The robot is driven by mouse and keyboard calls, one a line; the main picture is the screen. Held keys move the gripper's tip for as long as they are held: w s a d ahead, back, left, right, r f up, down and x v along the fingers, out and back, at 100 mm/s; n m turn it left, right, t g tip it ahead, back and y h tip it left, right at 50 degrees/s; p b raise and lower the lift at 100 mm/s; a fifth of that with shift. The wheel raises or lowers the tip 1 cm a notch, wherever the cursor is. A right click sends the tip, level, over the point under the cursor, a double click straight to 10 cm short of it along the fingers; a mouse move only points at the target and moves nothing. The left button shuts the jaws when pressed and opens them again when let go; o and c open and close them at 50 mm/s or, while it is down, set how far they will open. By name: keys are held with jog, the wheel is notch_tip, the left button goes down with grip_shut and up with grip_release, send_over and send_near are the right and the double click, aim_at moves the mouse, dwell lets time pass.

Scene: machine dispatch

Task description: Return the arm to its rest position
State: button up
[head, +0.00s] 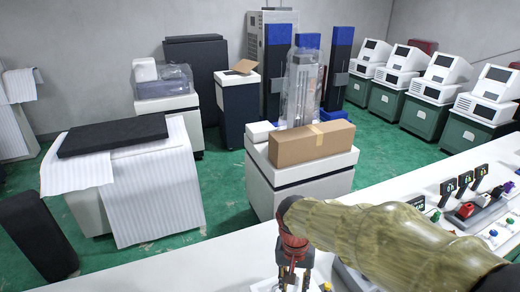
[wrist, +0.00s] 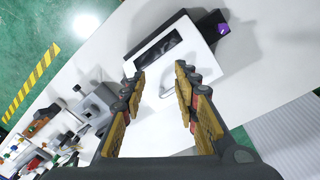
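My gripper (head: 295,280) hangs at the end of my arm over the white counter (head: 215,262), low in the head view, with its tips cut off by the bottom edge. In the wrist view my gripper (wrist: 160,76) has its two fingers spread apart, and nothing shows held between them. Beyond the fingertips is a white machine with a dark rectangular window (wrist: 160,47). My arm reaches in from the lower right in the head view, away from the camera and over the counter. The height of the fingertips above the counter is unclear.
Small signs (head: 465,181) and several coloured parts crowd the counter's right side. A cardboard box (head: 311,143) lies on a white cabinet behind the counter. A dark purple-marked block (wrist: 211,27) stands beside the white machine. Green floor separates the counter from the back machines.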

jog(key=s+d+r+n+t+b, duration=0.1)
jog(key=s+d+r+t+b, duration=0.1)
jog(key=s+d+b, duration=0.2)
jog(key=s+d+r+n+t+b, duration=0.1)
jog(key=s+d+r+t+b, duration=0.2)
jog(key=s, duration=0.6)
jog(key=d+b, duration=0.2)
jog(key=shift+s+d+t+y+b, duration=0.2)
jog(key=shift+d+t+y+b, duration=0.1)
jog(key=shift+y, duration=0.1)
